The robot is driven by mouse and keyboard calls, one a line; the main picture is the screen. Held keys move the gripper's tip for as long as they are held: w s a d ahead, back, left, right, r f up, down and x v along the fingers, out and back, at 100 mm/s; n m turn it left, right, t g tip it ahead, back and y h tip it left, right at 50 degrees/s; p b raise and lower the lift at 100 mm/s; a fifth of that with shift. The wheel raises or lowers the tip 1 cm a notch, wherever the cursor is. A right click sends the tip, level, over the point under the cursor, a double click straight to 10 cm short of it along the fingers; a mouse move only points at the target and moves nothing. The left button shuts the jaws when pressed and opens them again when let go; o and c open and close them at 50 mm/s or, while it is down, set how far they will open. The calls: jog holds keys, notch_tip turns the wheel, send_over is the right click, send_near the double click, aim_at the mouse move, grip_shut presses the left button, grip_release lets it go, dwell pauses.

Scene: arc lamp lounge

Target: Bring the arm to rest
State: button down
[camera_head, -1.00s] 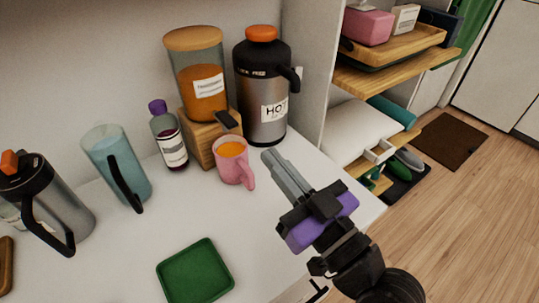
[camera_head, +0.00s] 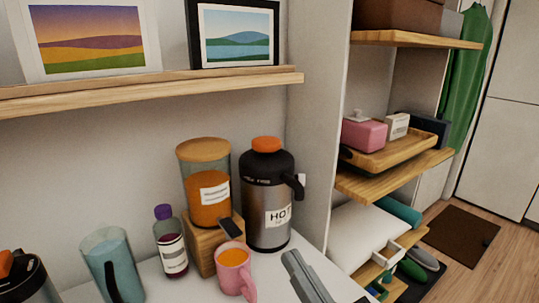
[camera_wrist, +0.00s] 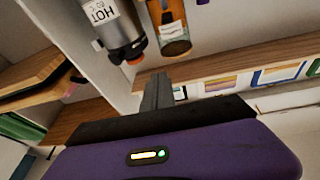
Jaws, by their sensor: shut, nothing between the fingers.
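My gripper (camera_head: 303,274) shows at the bottom of the head view, its grey fingers together with nothing between them. It is over the right part of the white counter (camera_head: 178,290), right of a pink mug (camera_head: 234,275) with orange contents, and apart from it. The rest of my arm is below the picture edge. In the wrist view the closed fingers (camera_wrist: 157,92) point towards the wall shelf, and the purple gripper body fills the lower part.
A steel flask (camera_head: 268,208), a lidded orange jar (camera_head: 207,188) on a wooden block, a purple-capped bottle (camera_head: 170,245) and a blue pitcher (camera_head: 112,265) stand along the wall. A shelf (camera_head: 150,92) with pictures hangs above. A shelf unit (camera_head: 390,180) stands to the right.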

jog(key=s+d+f+m+h+p, duration=0.4)
jog(key=s+d+f+h, duration=0.3)
jog(key=s+d, duration=0.55)
jog(key=s+d+f+g+h+p, duration=0.1)
jog(key=s+g+p, duration=0.1)
jog(key=s, duration=0.7)
jog(key=s+d+f+g+h+p, duration=0.2)
jog(key=s+p, duration=0.1)
jog(key=s, duration=0.6)
jog(key=shift+s+f+m, duration=0.3)
